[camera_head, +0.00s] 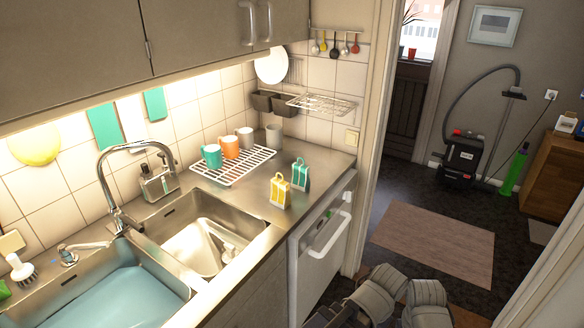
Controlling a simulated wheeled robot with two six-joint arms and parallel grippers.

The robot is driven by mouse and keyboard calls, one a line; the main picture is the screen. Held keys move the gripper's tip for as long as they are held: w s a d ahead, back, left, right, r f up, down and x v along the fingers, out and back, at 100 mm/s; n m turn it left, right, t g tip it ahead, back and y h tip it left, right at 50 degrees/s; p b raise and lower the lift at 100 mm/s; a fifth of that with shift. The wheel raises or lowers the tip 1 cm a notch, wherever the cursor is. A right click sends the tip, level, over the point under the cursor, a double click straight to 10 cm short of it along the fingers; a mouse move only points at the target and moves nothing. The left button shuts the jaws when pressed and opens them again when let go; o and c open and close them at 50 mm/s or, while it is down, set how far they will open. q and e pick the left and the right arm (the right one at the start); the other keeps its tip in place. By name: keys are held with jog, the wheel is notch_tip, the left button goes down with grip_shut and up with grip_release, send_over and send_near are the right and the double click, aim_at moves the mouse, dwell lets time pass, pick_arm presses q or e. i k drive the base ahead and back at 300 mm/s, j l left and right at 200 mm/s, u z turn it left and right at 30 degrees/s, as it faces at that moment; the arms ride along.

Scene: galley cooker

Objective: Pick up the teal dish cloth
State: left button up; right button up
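A small teal item with pale stripes (300,174) stands upright on the steel counter near its right end; it looks like the teal dish cloth, though it is too small to be sure. A similar yellow and white one (278,192) stands just to its front left, close to it. Flat teal panels (104,129) also show on the tiled wall behind the tap; I cannot tell whether they are cloth.
A white wire rack (240,166) with several cups lies left of the teal item. The sink (210,238) and a blue-filled basin (110,295) are further left. A wire shelf (320,104) is on the wall above.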

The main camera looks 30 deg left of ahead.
aim_at(301, 181)
jog(key=i+l+u, duration=0.15)
jog(key=i+u, duration=0.25)
jog(key=i+l+u, duration=0.2)
jog(key=u, duration=0.2)
jog(key=i+l+u, duration=0.6)
jog(key=l+u, duration=0.25)
jog(key=j, duration=0.1)
